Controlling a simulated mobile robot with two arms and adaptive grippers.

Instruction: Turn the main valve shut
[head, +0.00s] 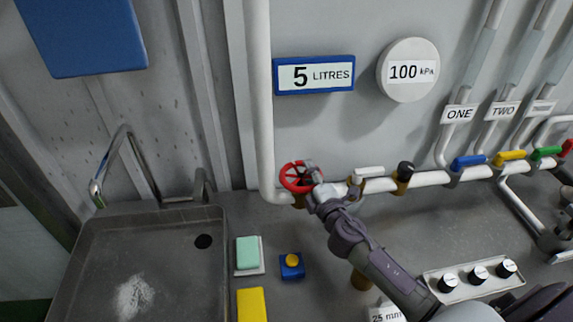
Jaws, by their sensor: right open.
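The valve with a red handwheel (294,180) sits at the foot of the white vertical pipe, where it meets the horizontal pipe. My right gripper (312,178) is at the right side of the red wheel, its arm reaching in from the lower right. It is open, and its fingers partly cover the wheel's right edge. I cannot tell whether the fingers touch the rim or stand around it. No label on the wheel is readable. My left gripper is not in view.
Right of the wheel, the pipe (432,179) carries a white lever (369,172), a black knob (405,170) and blue (467,161), yellow (509,156) and green (546,152) handles. A sink (100,225), sponge (247,251), yellow block (252,304) and blue button box (292,267) lie left of my arm.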

